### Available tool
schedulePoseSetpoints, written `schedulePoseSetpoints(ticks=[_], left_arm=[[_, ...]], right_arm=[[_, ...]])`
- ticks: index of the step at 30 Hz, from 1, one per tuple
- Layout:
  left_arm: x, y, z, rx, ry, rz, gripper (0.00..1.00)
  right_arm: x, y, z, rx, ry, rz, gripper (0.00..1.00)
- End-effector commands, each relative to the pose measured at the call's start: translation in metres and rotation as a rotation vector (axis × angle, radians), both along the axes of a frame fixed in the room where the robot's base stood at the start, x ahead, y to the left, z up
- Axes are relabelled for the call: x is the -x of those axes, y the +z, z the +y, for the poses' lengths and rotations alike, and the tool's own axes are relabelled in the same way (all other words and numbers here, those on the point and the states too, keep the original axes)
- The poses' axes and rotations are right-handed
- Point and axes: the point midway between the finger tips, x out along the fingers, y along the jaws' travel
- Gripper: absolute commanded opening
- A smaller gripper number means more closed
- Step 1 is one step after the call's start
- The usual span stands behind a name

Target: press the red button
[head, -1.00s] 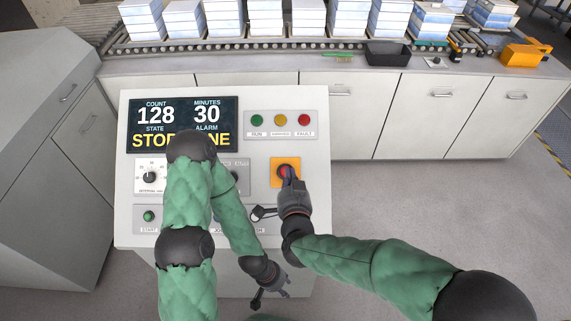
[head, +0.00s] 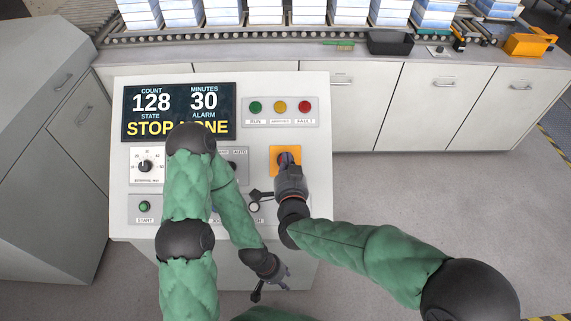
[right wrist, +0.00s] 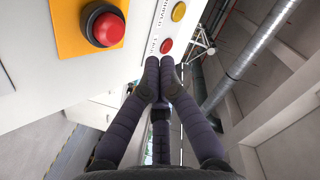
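The red button is a mushroom-shaped push button on an orange square plate (head: 275,155) on the control panel. In the head view my right gripper (head: 287,163) covers most of it. The right wrist view shows the red button (right wrist: 103,25) whole, at upper left, on its dark collar. My right gripper (right wrist: 160,66) is shut with its fingertips together and nothing between them. In that view the fingertips appear beside the button, not on it. My left gripper (head: 270,285) hangs low at the panel's front edge, its fingers apart and empty.
The panel has a display (head: 180,112) reading 128, 30 and STOP, a dial (head: 146,166), a green START button (head: 145,207) and three lamps (head: 280,107). My left arm covers part of it. A roller conveyor (head: 280,33) with stacks runs behind. Floor at right is clear.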

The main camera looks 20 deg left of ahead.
Motion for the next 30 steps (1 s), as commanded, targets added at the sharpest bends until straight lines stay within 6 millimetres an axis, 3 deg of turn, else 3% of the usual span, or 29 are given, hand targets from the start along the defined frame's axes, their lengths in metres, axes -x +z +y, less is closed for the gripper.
schedulePoseSetpoints(ticks=[3, 12, 30], left_arm=[[0.0, -0.016, 0.0, 0.0, 0.0, 0.0, 0.4], [0.0, -0.036, 0.0, 0.0, 0.0, 0.0, 0.4], [0.0, -0.038, 0.0, 0.0, 0.0, 0.0, 0.4]], right_arm=[[-0.009, -0.017, 0.002, 0.001, -0.001, 0.0, 0.0], [-0.023, -0.034, 0.006, 0.0, 0.0, -0.001, 0.0], [-0.025, -0.036, 0.007, 0.0, 0.0, 0.0, 0.0]])
